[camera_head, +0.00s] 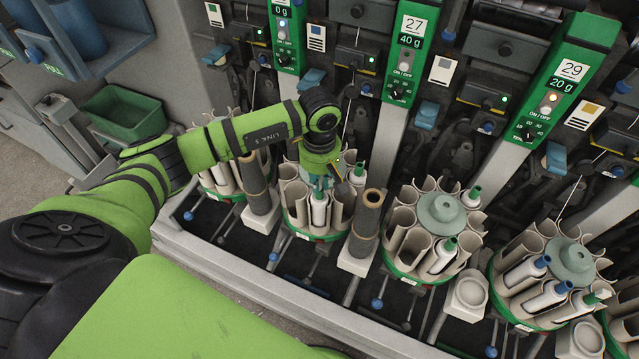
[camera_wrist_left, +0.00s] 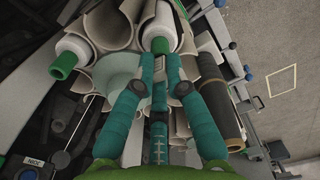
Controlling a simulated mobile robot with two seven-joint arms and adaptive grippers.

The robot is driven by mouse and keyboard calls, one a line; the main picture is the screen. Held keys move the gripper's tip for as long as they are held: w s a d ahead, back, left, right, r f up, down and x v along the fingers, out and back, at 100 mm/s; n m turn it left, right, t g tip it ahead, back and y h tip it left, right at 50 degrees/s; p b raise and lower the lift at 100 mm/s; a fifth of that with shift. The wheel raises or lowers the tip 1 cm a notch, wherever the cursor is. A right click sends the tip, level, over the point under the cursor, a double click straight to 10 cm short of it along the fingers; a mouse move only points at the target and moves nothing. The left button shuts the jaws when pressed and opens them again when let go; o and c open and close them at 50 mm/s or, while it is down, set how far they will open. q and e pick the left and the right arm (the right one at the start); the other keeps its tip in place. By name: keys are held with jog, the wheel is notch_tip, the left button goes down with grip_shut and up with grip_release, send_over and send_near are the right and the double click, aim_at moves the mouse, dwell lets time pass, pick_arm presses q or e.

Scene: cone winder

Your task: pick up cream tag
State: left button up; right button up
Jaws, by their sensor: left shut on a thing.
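My left gripper (camera_head: 320,183) is over a round holder of cream tubes (camera_head: 297,195) in the head view. It is shut on the top of a white bobbin (camera_head: 319,210), which stands upright in the holder. In the left wrist view the two teal fingers (camera_wrist_left: 160,50) close on the end of that white bobbin (camera_wrist_left: 161,22). Cream cards (camera_head: 317,38) with small coloured squares are on the machine front, apart from the gripper; another cream card (camera_head: 442,70) is further right. My right gripper is not in view.
A dark brown tube (camera_head: 366,222) stands close to the right of the gripper. More round holders (camera_head: 402,247) with bobbins line the machine to the right. A green bin (camera_head: 127,112) stands at the left. Green control panels (camera_head: 408,50) rise behind.

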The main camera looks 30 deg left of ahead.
aim_at(321, 183)
pick_arm(q)
jog(key=shift+r, duration=0.1)
jog(key=shift+w+r+b, duration=0.1)
jog(key=shift+r+b, duration=0.45)
notch_tip(321, 183, up, 3)
jog(key=shift+d+f+b, duration=0.15)
jog(key=shift+b, duration=0.75)
jog(key=s+d+r+b, duration=0.2)
jog(key=s+d+r, duration=0.3)
jog(key=d+r, duration=0.5)
jog(key=shift+s, duration=0.3)
